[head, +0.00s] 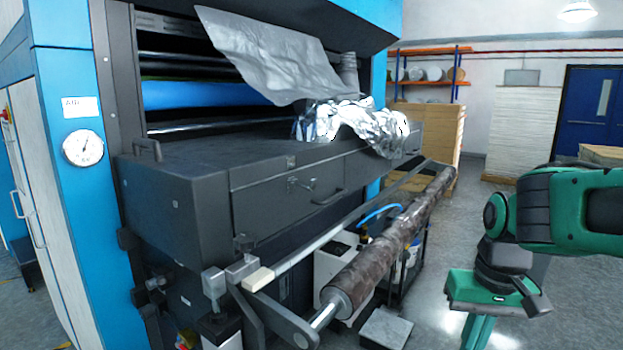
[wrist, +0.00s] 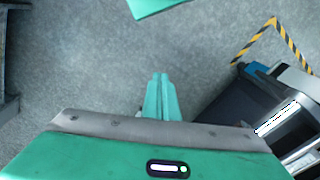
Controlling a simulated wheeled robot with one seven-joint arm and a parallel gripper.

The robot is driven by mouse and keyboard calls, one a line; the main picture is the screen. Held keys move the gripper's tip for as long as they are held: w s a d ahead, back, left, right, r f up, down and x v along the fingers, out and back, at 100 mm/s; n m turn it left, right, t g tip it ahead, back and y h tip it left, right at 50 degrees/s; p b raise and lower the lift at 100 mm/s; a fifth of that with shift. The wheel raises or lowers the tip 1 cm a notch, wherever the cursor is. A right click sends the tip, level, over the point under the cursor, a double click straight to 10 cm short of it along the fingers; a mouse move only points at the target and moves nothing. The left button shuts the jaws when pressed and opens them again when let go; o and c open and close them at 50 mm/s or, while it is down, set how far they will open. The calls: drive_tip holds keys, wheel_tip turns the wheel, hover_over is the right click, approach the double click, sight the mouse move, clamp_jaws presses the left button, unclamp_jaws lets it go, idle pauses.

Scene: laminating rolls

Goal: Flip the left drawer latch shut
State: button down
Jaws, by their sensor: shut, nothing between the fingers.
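The dark grey drawer unit (head: 262,208) spans the front of the laminating machine in the head view. A small metal latch (head: 301,184) sits on its left drawer front, with a bar handle (head: 328,197) to its lower right. The latch is too small to tell its exact position. My green gripper (head: 478,332) is at the lower right, well apart from the latch and pointing down. In the wrist view its two fingers (wrist: 161,92) are together and empty over the floor. The latch does not show in the wrist view.
A brown roll (head: 390,245) on a shaft runs diagonally in front of the drawers, with a pale bar (head: 310,245) beside it. Crumpled silver film (head: 365,125) hangs over the drawer top. Hazard tape (wrist: 270,38) marks the floor. Open floor lies around my gripper.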

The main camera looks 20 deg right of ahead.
drive_tip(key=w+r+n+t, duration=0.3)
drive_tip(key=w+r, duration=0.5)
drive_tip(key=w, duration=0.5)
drive_tip(key=w+a+r+n+t+y, duration=0.1)
drive_tip(key=w+a+r+n+y, duration=0.1)
drive_tip(key=w+r, duration=0.3)
drive_tip(key=w+a+r+n+t+y, duration=0.2)
drive_tip(key=w+r, duration=0.4)
drive_tip(key=r, duration=0.6)
drive_tip(key=w+a+r+n+t+y, duration=0.2)
drive_tip(key=w+a+r+n, duration=0.2)
drive_tip(key=r, duration=0.4)
drive_tip(key=shift+w+a+r+n, duration=0.3)
drive_tip(key=shift+w+n, duration=0.45)
drive_tip(key=shift+n, duration=0.25)
drive_tip(key=s+f+x, duration=0.1)
drive_tip(key=f+x, duration=0.1)
drive_tip(key=x, duration=1.1)
drive_tip(key=shift+s+d, duration=0.25)
drive_tip(key=shift+d, duration=0.15)
